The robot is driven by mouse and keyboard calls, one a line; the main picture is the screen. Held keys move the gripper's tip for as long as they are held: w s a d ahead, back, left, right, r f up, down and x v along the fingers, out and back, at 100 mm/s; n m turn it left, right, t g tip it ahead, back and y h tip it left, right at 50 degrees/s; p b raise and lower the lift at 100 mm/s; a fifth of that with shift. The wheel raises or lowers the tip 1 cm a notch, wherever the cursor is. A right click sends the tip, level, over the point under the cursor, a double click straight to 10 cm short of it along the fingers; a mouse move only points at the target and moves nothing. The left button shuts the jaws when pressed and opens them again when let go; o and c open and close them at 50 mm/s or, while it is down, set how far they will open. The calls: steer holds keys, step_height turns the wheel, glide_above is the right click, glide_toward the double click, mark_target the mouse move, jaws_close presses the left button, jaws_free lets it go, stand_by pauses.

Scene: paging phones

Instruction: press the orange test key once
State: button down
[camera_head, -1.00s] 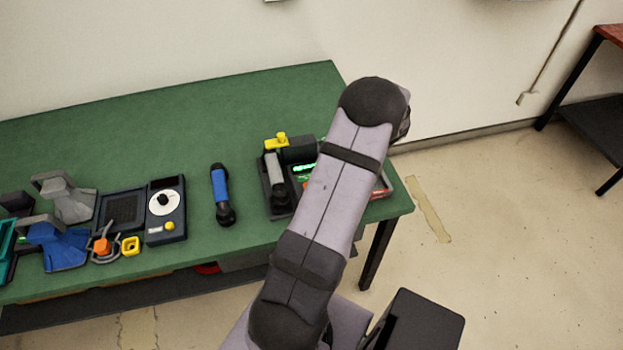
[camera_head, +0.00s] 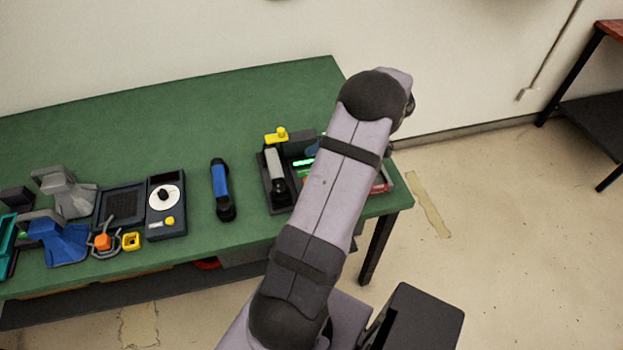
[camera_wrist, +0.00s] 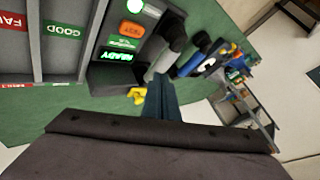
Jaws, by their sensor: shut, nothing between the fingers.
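The orange test key (camera_wrist: 131,29) shows in the wrist view on the dark face of the test station, between a bright white round lamp (camera_wrist: 136,6) and a green lit READY display (camera_wrist: 118,56). My gripper (camera_wrist: 161,84) is shut and empty, its dark fingers pointing up the picture. In that picture its tips lie below and right of the key, near the grey handset; I see no contact with the key.
A grey handset (camera_head: 274,168) lies on the station, with a yellow knob (camera_head: 279,134) behind. Trays marked GOOD (camera_wrist: 64,31) and FAIL (camera_wrist: 13,20) lie beside the key. A blue handset (camera_head: 221,187), a dial box (camera_head: 165,225) and phones stand left. The back of the green table (camera_head: 200,110) is clear.

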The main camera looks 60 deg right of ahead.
steer(key=shift+f, duration=0.1)
step_height(320, 180, down, 7)
steer(key=b, duration=0.4)
steer(key=shift+f, duration=0.15)
steer(key=shift+f+b, duration=0.7)
steer(key=shift+b, duration=0.05)
steer(key=shift+f+b, duration=0.85)
steer(key=shift+b, duration=0.25)
stand_by(2.4)
steer(key=shift+r, duration=0.15)
steer(key=shift+r+p, duration=0.3)
steer(key=shift+r, duration=0.45)
steer(key=shift+r+p, duration=1.2)
steer(key=shift+r, duration=1.3)
